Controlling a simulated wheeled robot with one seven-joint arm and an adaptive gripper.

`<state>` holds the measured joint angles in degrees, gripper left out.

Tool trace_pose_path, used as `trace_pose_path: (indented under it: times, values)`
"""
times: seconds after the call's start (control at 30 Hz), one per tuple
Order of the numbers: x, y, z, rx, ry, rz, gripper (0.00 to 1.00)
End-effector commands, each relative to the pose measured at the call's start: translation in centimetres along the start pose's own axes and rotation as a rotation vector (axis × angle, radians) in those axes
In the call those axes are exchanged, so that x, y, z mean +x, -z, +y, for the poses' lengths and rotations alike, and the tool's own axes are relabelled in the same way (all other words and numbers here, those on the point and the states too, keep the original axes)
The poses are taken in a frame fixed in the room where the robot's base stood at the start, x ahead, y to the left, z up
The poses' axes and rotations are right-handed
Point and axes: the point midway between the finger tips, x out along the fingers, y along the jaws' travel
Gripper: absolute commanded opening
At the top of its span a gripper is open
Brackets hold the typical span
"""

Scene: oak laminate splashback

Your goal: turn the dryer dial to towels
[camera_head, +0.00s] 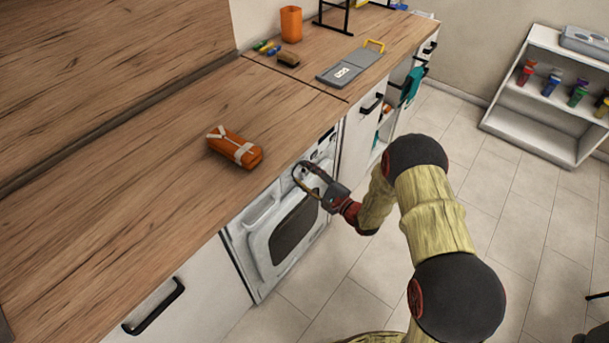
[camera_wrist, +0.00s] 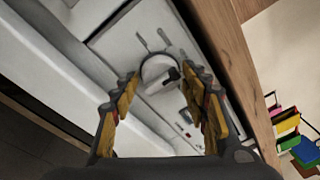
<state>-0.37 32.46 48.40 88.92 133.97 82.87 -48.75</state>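The white dryer (camera_head: 257,244) stands under the counter, with its control panel along the top edge. Its round, pale dial (camera_wrist: 158,72) shows in the wrist view, with a dark mark on its right side. Several short grey marks surround it on the panel; I cannot read any label, so the towels setting cannot be told. My gripper (camera_wrist: 162,76) is at the panel with its fingers spread, one on each side of the dial. Whether the fingertips touch the dial is unclear. In the head view my gripper (camera_head: 308,181) largely hides the dial.
An orange bundle with pale straps (camera_head: 235,147) lies on the wooden counter (camera_head: 130,190) above the dryer. A grey clipboard-like item (camera_head: 345,73) and an orange cup (camera_head: 291,24) are farther back. A white shelf (camera_head: 530,120) stands right; the tiled floor between is clear.

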Motion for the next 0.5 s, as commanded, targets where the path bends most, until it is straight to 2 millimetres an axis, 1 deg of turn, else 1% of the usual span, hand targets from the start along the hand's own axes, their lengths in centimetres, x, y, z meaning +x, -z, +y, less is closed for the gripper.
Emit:
trace_pose_path:
  times: [0.07, 0.5]
  values:
    - [-0.01, 0.0, 0.0, 0.0, 0.0, 0.0, 0.39]
    - [-0.02, 0.0, 0.03, 0.0, 0.0, 0.0, 0.14]
